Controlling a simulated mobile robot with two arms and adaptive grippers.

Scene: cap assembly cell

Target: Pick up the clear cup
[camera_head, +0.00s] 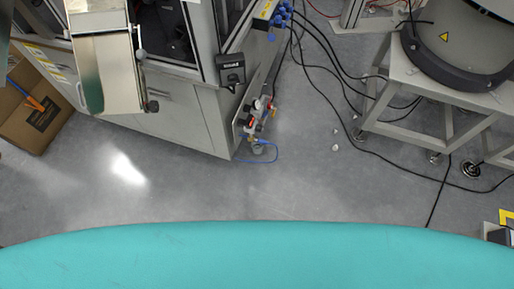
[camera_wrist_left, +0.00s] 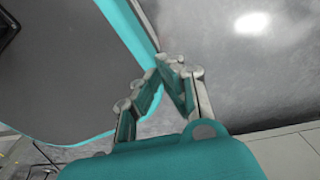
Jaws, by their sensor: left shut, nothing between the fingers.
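I see no clear cup in either view. My left gripper (camera_wrist_left: 172,62) shows in the left wrist view with its grey and teal fingers together at the tips. It is empty, with grey floor beyond it. Neither gripper shows in the head view.
A grey machine cabinet (camera_head: 170,105) stands at the upper left, with a metal chute (camera_head: 108,60) on its front. A cardboard box (camera_head: 35,115) is at the far left. A white metal frame (camera_head: 400,100) stands at the right. Cables (camera_head: 345,95) lie on the floor between; nearer floor (camera_head: 190,190) is clear.

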